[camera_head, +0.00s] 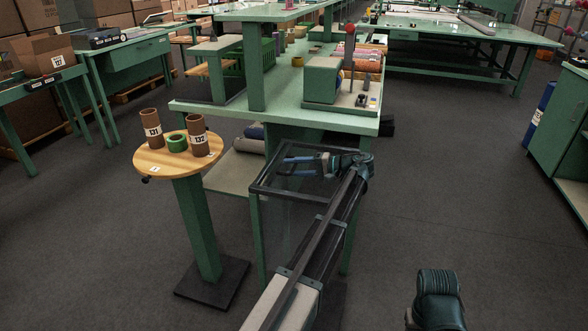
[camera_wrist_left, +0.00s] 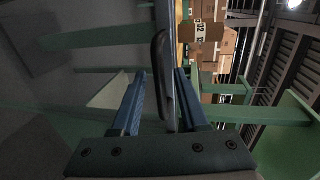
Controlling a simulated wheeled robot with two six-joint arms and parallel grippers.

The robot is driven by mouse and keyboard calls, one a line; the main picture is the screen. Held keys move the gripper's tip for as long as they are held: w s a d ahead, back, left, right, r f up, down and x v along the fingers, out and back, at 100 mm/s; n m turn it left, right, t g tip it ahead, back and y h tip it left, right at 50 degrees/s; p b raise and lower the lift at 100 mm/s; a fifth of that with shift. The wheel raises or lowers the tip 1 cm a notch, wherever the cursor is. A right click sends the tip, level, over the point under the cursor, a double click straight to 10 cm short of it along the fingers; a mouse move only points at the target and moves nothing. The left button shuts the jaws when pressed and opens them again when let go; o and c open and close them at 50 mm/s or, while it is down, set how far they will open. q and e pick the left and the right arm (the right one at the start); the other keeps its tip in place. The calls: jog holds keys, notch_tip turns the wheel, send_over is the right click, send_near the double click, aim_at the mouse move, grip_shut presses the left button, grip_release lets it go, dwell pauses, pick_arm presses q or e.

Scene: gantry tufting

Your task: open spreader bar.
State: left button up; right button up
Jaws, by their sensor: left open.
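A dark rectangular frame (camera_head: 262,180) with clear sheeting hanging below it stands at the near end of the green bench. I cannot tell for certain which part is the spreader bar. My left gripper (camera_head: 289,164) is over this frame, its blue fingers pointing left. In the left wrist view the gripper (camera_wrist_left: 161,78) is open, and a slim black bar (camera_wrist_left: 160,65) lies between the fingers in the picture. I see no finger closed on it. My right gripper is out of view; only part of my right arm shows at the lower right.
A round wooden stand (camera_head: 151,162) left of the frame holds two brown tubes (camera_head: 153,126) and a green roll (camera_head: 177,143). The green bench (camera_head: 290,118) carries a shelf and a machine (camera_head: 325,85).

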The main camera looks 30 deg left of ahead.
pick_arm(q)
grip_shut()
dwell(1.4)
